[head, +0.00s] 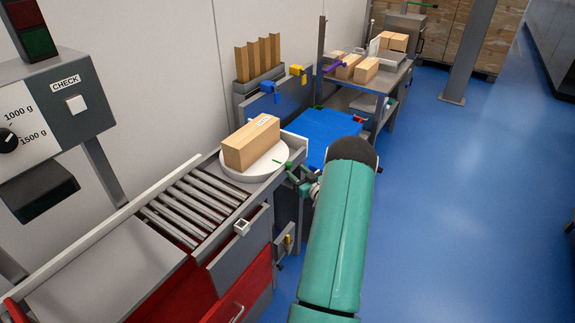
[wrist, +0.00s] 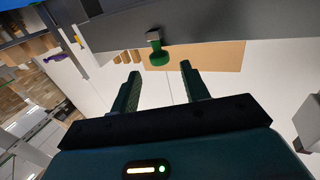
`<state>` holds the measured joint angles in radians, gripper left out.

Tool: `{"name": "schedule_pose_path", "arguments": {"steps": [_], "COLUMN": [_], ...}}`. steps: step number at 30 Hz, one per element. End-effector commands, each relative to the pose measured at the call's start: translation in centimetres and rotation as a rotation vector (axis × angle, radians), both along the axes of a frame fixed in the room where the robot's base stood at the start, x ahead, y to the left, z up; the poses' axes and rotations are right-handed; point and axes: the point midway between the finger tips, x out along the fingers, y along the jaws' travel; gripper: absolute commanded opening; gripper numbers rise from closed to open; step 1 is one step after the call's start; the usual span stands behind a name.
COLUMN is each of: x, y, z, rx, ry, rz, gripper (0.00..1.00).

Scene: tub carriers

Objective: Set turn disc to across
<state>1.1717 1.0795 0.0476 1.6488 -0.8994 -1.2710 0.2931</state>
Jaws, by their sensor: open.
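The white turn disc (head: 238,173) sits at the far end of the roller line in the head view. A tan carton (head: 251,146) rests on it, its long side roughly along the line. My gripper (head: 292,173) is at the disc's right edge, partly hidden by my arm. In the wrist view my gripper (wrist: 160,76) is open and empty. A green knob (wrist: 159,57) on a grey post shows between and just beyond its fingertips; I cannot tell whether they touch. A tan face, probably the carton (wrist: 215,56), is behind the knob.
Rollers (head: 180,208) lead to the disc from the lower left. A check post (head: 75,105) stands at the left. A blue surface (head: 330,137) and a bench with cartons (head: 367,70) lie beyond. Blue floor (head: 470,190) is open at the right.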

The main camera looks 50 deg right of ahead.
Motion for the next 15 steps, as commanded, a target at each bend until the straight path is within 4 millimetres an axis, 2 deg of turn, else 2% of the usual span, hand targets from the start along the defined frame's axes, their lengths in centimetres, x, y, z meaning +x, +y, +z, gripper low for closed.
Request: {"name": "schedule_pose_path", "arguments": {"steps": [3,9,15], "x": [2.5,5.4,6.3], "y": [-0.7,-1.5,-1.8], "z": [0.0,0.0,0.0], "rx": [-0.002,-0.001,-0.001], "ry": [-0.002,-0.001,0.000], "rz": [0.003,0.004,0.003], "gripper": [0.46,0.46,0.46]}}
